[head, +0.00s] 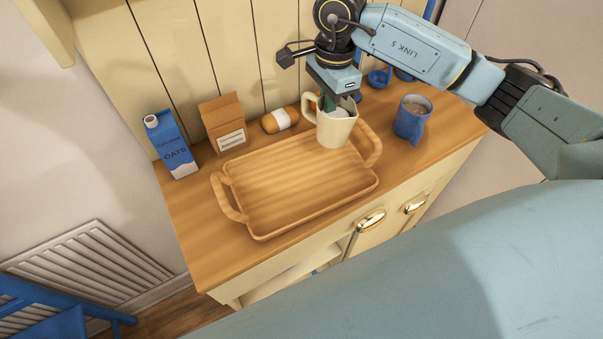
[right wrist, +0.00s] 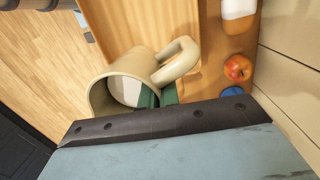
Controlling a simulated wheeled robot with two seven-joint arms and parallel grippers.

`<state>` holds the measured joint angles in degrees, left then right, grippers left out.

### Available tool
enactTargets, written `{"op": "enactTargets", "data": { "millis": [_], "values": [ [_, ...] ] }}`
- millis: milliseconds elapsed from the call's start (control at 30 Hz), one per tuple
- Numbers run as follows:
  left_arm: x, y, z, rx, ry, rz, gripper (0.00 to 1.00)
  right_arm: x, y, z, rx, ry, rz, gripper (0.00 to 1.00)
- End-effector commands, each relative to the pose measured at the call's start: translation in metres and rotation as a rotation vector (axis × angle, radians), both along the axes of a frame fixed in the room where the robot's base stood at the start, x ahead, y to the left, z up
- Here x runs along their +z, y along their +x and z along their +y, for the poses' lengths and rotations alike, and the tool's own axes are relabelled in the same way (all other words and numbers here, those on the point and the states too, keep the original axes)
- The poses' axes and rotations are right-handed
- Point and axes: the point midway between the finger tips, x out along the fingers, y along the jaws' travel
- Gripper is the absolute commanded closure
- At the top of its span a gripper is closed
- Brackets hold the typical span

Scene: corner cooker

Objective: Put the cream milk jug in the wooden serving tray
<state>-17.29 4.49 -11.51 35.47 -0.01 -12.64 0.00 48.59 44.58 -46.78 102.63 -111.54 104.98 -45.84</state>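The cream milk jug (head: 336,128) is upright over the back right part of the wooden serving tray (head: 262,235); I cannot tell whether its base touches the tray. My right gripper (head: 330,99) comes down on the jug from above. In the right wrist view, the jug (right wrist: 115,72) shows its open mouth, white milk and handle. The green fingertips (right wrist: 158,97) pinch the jug's wall at the rim near the handle, one of them inside the mouth. The tray has a raised rim and a loop handle at each end. My left gripper is out of view.
A blue mug with a brown drink (head: 410,124) stands right of the tray. The middle and left of the tray are empty.

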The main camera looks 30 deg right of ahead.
Motion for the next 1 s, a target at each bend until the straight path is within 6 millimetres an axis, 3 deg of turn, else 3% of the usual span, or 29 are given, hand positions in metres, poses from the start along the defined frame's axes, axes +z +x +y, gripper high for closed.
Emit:
{"op": "enactTargets", "data": {
  "millis": [300,567,733,1000],
  "values": [
    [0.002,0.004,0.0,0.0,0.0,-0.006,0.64,-0.05,-0.001,-0.001,-0.028,0.001,0.006,1.0],
    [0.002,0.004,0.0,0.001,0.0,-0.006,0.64,-0.071,-0.001,-0.001,-0.026,0.001,0.004,1.0],
    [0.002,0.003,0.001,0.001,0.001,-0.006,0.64,-0.095,-0.001,-0.001,-0.026,0.001,0.006,1.0],
    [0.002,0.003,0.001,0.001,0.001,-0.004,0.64,-0.1,0.0,-0.001,-0.024,0.001,0.001,1.0]
  ]
}}
